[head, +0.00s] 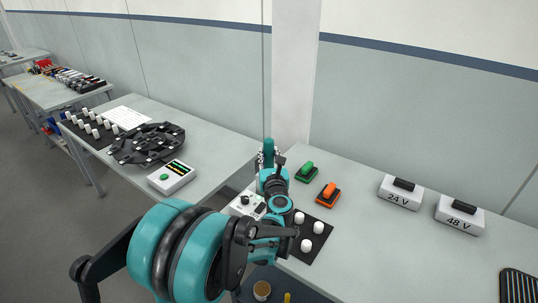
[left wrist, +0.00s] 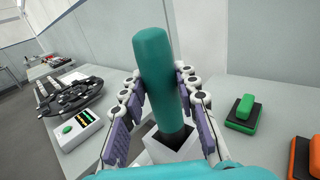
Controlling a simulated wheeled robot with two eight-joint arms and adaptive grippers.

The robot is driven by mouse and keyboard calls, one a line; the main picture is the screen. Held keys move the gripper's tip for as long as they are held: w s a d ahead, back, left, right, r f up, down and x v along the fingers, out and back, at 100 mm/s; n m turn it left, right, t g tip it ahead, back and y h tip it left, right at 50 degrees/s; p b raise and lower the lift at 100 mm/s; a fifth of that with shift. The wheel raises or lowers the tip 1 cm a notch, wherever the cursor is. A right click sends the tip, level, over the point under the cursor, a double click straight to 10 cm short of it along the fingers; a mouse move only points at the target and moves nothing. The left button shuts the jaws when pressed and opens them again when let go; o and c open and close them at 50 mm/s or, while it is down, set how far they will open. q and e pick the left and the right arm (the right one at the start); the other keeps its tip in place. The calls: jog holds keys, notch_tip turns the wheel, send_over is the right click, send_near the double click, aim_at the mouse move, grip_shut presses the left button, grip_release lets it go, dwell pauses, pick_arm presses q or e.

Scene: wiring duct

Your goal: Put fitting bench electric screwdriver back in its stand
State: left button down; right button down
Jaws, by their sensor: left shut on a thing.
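The electric screwdriver is a dark teal-green cylinder (left wrist: 158,65), upright with a slight tilt in the left wrist view. Its top also shows in the head view (head: 268,147). My left gripper (head: 269,160) is shut on it, with a purple-padded finger on either side. Below it is the stand, a white square holder (left wrist: 181,152) with a dark opening. The screwdriver's lower end overlaps this opening; I cannot tell how deep it sits. In the head view my arm hides the stand. My right gripper is not in view.
A green block (head: 306,169) and an orange block (head: 328,192) on dark bases stand right of the gripper. A black mat (head: 318,241) with white knobs lies nearby. Boxes marked 24 V (head: 400,195) and 48 V (head: 459,217) stand farther right. A meter (head: 171,177) sits on the left bench.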

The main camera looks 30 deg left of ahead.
pick_arm(q)
jog(key=shift+f+b, duration=0.75)
jog(key=shift+f, duration=0.3)
jog(key=c, duration=1.1)
grip_release()
jog(key=shift+o, duration=0.2)
jog(key=v, duration=1.2)
